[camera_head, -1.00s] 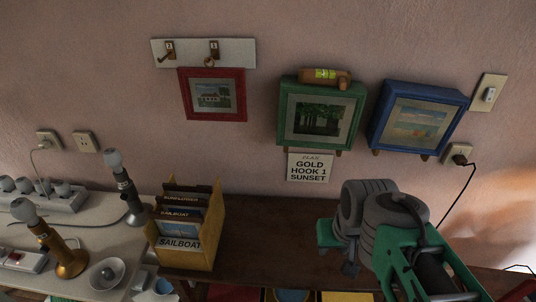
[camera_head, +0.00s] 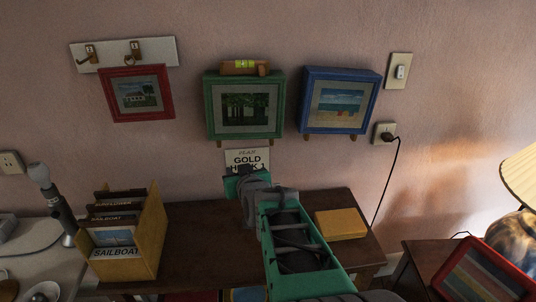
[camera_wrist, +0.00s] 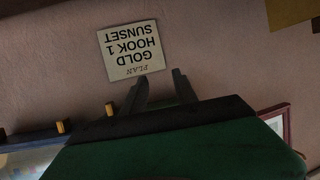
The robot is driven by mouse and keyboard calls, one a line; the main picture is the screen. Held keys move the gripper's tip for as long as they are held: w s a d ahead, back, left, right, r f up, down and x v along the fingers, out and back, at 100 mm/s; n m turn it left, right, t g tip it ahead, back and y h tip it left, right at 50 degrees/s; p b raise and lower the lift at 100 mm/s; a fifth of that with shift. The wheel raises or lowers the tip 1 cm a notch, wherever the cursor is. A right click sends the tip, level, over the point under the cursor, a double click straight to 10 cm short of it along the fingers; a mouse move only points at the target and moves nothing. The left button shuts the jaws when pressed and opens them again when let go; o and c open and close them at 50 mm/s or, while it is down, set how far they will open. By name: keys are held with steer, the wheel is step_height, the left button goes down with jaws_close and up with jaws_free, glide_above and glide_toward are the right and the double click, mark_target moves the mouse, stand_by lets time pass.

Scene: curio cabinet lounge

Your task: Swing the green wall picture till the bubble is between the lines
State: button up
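The green wall picture (camera_head: 209,108) hangs on the wall between a red and a blue picture. It looks close to level. A wooden spirit level (camera_head: 230,68) with a yellow-green vial (camera_head: 244,64) rests along its top edge; the bubble is too small to place against the lines. My gripper (camera_head: 240,182) is below the picture, in front of the lower part of the plan card (camera_head: 247,157). In the wrist view my gripper (camera_wrist: 161,88) has its two fingers apart with nothing between them. The card (camera_wrist: 130,51) shows upside down there, beyond the fingers.
The red picture (camera_head: 113,99) hangs from a hook board (camera_head: 155,51) at left. The blue picture (camera_head: 376,103) is close on the right. Below are a dark wooden table (camera_head: 195,225), a yellow file box (camera_head: 152,225) and a yellow block (camera_head: 341,224). A cord hangs at right.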

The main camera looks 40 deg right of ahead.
mark_target(272, 142)
steer(key=s+d+r+m+t+h+b, duration=0.1)
steer(key=s+d+h, duration=0.1)
steer(key=d, duration=0.3)
steer(key=s+d+r+m+t+h, duration=0.1)
steer(key=d+r+m+h, duration=0.15)
steer(key=d, duration=0.35)
steer(key=shift+n, duration=0.35)
steer(key=x, duration=0.6)
steer(key=shift+f, duration=0.2)
steer(key=shift+w+d+p, duration=0.25)
steer(key=shift+w+p, duration=0.05)
steer(key=shift+w, duration=0.15)
jaws_close()
steer(key=shift+f, duration=0.1)
